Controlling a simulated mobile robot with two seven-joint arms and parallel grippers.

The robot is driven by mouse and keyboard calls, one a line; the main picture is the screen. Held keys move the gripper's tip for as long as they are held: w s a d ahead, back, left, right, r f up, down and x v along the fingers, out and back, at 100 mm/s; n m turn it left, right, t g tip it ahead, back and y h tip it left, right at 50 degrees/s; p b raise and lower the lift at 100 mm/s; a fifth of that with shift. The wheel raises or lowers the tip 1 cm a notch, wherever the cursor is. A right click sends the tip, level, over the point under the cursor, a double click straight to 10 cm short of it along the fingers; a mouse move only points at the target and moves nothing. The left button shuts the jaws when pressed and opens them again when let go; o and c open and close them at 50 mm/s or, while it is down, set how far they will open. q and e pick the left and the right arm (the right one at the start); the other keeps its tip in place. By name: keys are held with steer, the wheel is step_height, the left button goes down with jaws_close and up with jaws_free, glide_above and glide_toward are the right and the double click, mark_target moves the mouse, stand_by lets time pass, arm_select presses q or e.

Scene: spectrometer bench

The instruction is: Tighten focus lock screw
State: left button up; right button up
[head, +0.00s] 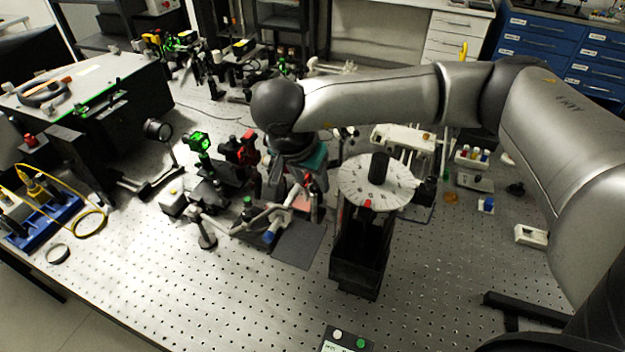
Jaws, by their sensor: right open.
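My right arm reaches in from the right, and its gripper (293,190) points down over the optics in the middle of the bench. Its jaws are open, around or just above a small cluster of parts with red pieces; I cannot tell whether they touch anything. The focus lock screw cannot be made out with certainty; the wrist and fingers cover part of this area. A rod assembly with a green-topped post (247,211) stands just left of the gripper. My left gripper is not in view.
A black tower with a white graduated dial (378,184) stands close to the right of the gripper. A red mount (239,150) and a green-lit mount (199,141) stand to the left. A blue tool rack (47,222) is far left. The front perforated bench is mostly clear.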

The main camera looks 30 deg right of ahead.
mark_target(314, 190)
steer(key=shift+x, duration=1.2)
jaws_close()
